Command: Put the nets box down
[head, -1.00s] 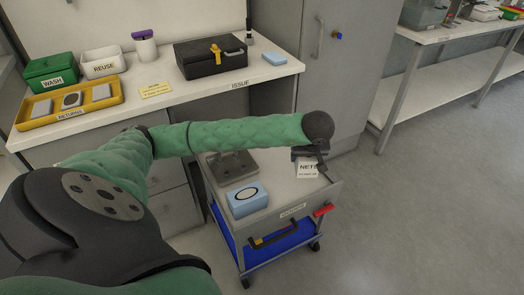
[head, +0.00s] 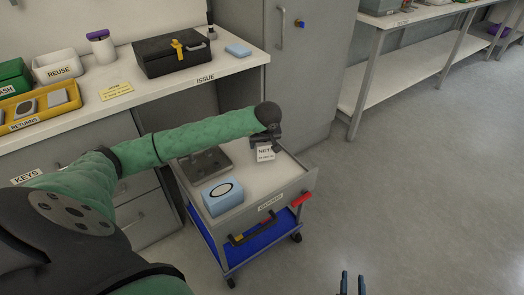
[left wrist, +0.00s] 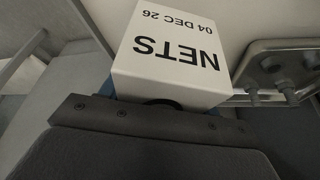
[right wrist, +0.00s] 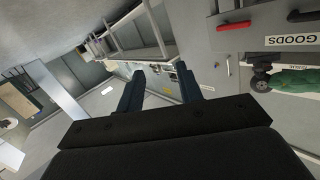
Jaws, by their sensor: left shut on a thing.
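The nets box (head: 265,153) is a small white box lettered NETS. It also shows close up in the left wrist view (left wrist: 170,50). My left gripper (head: 268,137) is shut on it, over the back right part of the trolley top (head: 247,189). I cannot tell whether the box touches the trolley. My right gripper (head: 352,284) is open and empty at the bottom edge of the head view, apart from the trolley. Its two spread fingers show in the right wrist view (right wrist: 160,92).
On the trolley are a light blue box (head: 222,196) and a grey metal fixture (head: 206,161). A red handle (head: 301,199) sticks out at its right. The bench (head: 150,97) behind holds a black case (head: 172,56) and trays. A grey cabinet (head: 300,75) stands behind the trolley.

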